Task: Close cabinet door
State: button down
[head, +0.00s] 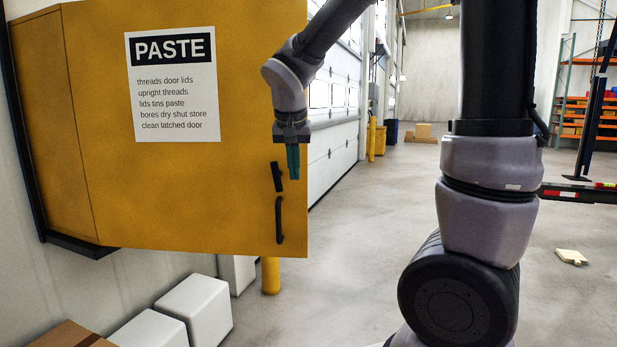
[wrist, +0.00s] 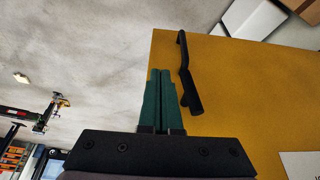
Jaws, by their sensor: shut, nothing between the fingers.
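The yellow cabinet (head: 50,110) hangs on the wall at the left. Its broad yellow door (head: 190,195) faces me and bears a white PASTE sign (head: 172,85). The door also fills the right of the wrist view (wrist: 255,85). A black handle (head: 279,220) and a short black latch piece (head: 277,176) sit near the door's right edge. My gripper (head: 294,172) is shut and empty, its teal fingers pointing down beside the latch piece. In the wrist view its fingertips (wrist: 160,72) lie beside the handle (wrist: 184,60). I cannot tell whether they touch the door; no door gap is visible.
White boxes (head: 195,308) and a cardboard box (head: 68,336) stand below the cabinet. A yellow post (head: 271,276) rises behind the door's lower right corner. The concrete floor to the right is mostly open, with a small wooden piece (head: 571,257) lying on it.

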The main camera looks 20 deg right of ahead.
aim_at(298, 191)
jog(key=w+f, duration=0.1)
jog(key=f, duration=0.1)
jog(key=w+d+f, duration=0.1)
jog(key=w+f, duration=0.1)
jog(key=f, duration=0.1)
jog(key=w+d+f, duration=0.1)
jog(key=w+f, duration=0.1)
jog(key=f, duration=0.1)
jog(key=shift+w, duration=0.25)
jog(key=shift+w+d+r, duration=0.1)
jog(key=shift+w, duration=0.5)
